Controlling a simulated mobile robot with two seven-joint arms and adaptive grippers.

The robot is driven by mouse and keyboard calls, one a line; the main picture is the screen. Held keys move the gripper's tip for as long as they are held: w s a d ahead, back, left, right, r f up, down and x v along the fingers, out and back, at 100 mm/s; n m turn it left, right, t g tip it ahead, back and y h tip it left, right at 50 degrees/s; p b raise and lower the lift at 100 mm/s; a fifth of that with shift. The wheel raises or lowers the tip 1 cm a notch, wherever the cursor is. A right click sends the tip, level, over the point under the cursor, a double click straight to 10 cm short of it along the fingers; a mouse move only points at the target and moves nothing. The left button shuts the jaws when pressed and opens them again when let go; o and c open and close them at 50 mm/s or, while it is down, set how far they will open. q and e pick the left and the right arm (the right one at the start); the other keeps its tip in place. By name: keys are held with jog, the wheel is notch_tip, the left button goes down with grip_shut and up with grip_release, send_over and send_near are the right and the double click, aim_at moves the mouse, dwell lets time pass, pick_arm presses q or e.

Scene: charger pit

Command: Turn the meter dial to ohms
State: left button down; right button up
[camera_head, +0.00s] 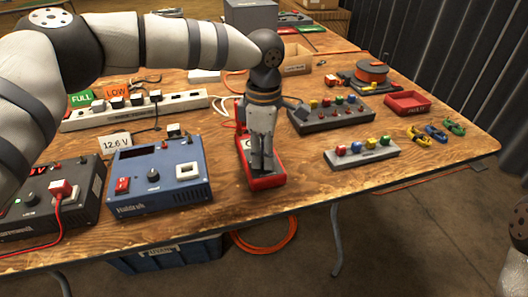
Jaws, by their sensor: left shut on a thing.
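The meter (270,183) is a red-cased box with a pale face, lying on the wooden table near its front middle. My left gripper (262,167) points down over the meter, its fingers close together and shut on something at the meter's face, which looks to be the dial. The fingers hide the dial, so its pointer and setting cannot be read. Much of the meter's face is covered too. My right gripper is not in view.
A blue charger (160,178) stands left of the meter, with a dark charger (48,205) beyond it. A white power strip (135,110) lies behind. Right are a dark block with coloured knobs (330,117), a grey connector strip (362,153) and a red tray (407,103).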

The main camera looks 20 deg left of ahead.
pick_arm(q)
jog(key=shift+f+m, duration=0.1)
jog(key=shift+m, duration=0.5)
jog(key=c, duration=1.4)
grip_release()
notch_tip(320, 180, up, 12)
